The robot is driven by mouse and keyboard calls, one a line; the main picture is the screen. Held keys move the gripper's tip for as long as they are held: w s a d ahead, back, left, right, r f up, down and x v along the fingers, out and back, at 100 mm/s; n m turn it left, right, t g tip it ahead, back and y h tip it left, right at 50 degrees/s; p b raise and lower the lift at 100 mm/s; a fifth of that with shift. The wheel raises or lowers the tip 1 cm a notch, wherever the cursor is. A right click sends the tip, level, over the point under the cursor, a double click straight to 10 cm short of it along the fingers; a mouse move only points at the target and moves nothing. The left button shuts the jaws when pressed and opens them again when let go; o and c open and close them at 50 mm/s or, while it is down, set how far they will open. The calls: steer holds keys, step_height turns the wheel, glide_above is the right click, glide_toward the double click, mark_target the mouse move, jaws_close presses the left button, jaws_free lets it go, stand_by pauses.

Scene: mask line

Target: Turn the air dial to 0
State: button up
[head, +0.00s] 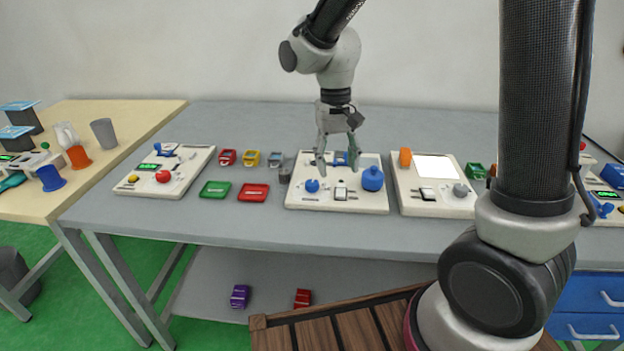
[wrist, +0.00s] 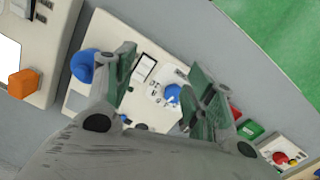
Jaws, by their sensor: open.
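A small blue dial (head: 312,185) sits at the left of the middle white panel (head: 300,203). In the wrist view the blue dial (wrist: 172,94) shows between my fingers, with small dark marks around it. These marks are too small to read, and I cannot tell where the dial points. I take it for the air dial, though its label is not legible. My gripper (head: 337,160) is open and empty above the panel, pointing down, apart from the dial. Its two green-padded fingers also show in the wrist view (wrist: 163,95).
A white rocker switch (head: 340,193) and a larger blue round part (head: 372,180) share the panel. Another panel (head: 430,207) stands to the right, and one with a red button (head: 163,176) to the left. Green (head: 215,189) and red (head: 253,192) trays lie between.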

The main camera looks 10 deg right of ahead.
mark_target(312, 182)
steer(key=w+a+m, duration=0.1)
steer(key=w, duration=0.1)
steer(key=w+a+m, duration=0.2)
steer(key=w+a+f+m, duration=0.1)
steer(key=w+m, duration=0.1)
steer(key=shift+w+a+f+t+y, duration=0.1)
steer(key=shift+a+t+y, duration=0.05)
steer(key=shift+t+y, duration=0.2)
steer(key=shift+w+a+m, duration=0.1)
steer(key=shift+w+m, duration=0.05)
steer(key=shift+m, duration=0.65)
steer(key=shift+f, duration=0.3)
step_height(312, 182, down, 7)
steer(key=shift+f, duration=0.1)
steer(key=shift+c, duration=0.5)
steer(key=c, duration=1)
